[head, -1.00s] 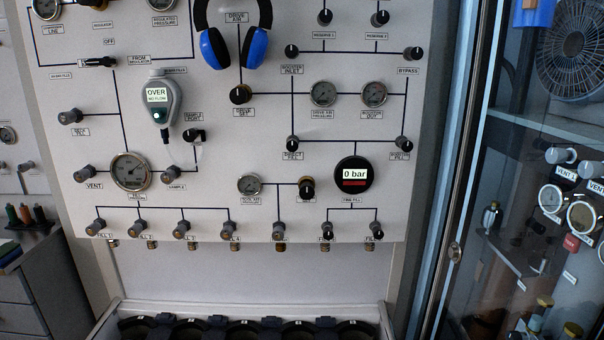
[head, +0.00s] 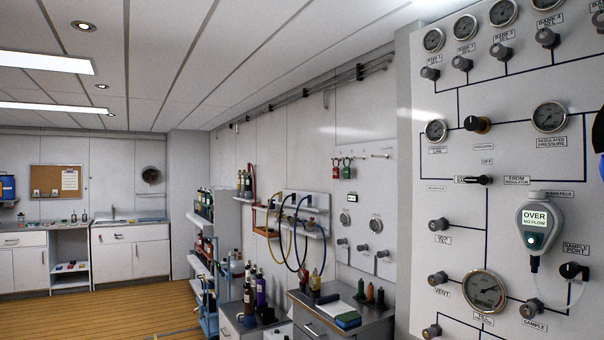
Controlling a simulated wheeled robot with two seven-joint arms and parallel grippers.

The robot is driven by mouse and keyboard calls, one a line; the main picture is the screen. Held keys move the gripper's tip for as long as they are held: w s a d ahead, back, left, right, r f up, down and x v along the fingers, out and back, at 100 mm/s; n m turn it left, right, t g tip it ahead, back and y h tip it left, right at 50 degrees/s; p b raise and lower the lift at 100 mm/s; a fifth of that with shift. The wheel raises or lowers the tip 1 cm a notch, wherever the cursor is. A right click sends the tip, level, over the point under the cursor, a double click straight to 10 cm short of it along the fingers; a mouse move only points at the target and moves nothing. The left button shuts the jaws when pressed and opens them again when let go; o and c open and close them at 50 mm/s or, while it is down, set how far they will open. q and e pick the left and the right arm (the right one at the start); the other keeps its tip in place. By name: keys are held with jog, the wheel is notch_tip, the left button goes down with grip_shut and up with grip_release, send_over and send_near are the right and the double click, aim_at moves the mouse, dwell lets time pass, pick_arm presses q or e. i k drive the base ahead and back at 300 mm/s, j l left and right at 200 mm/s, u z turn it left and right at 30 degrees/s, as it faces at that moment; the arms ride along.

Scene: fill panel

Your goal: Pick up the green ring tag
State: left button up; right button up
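No green ring tag can be made out for certain. Small green and red hanging items (head: 346,169) are on the white wall panel in the middle distance, too small to tell whether one is a ring tag. Neither of my grippers shows in the head view.
The fill panel (head: 460,230) with gauges, knobs and a handheld meter (head: 538,225) stands close on the right. A grey cabinet (head: 325,318) with bottles and a clipboard is left of it. Shelves of bottles (head: 203,240) stand farther back. A white counter (head: 130,235) lines the far wall. Wooden floor (head: 100,312) is open at left.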

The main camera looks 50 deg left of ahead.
aim_at(346, 169)
jog(key=u, duration=1.3)
jog(key=i+j+u, duration=0.35)
jog(key=i, duration=0.2)
jog(key=i+j+u, duration=0.1)
jog(key=i+u, duration=0.25)
jog(key=i, duration=0.2)
jog(key=i+j, duration=0.1)
jog(key=i, duration=0.45)
jog(key=i+j+z, duration=0.1)
jog(key=i, duration=0.45)
jog(key=i+j, duration=0.15)
jog(key=i, duration=0.35)
jog(key=i+z, duration=0.25)
jog(key=z, duration=0.15)
jog(key=i+j+z, duration=0.2)
jog(key=z, duration=0.2)
jog(key=i+j+z, duration=0.15)
jog(key=z, duration=0.25)
jog(key=i+j+z, duration=0.15)
jog(key=j+z, duration=0.25)
jog(key=i+j+z, duration=0.15)
jog(key=z, duration=0.25)
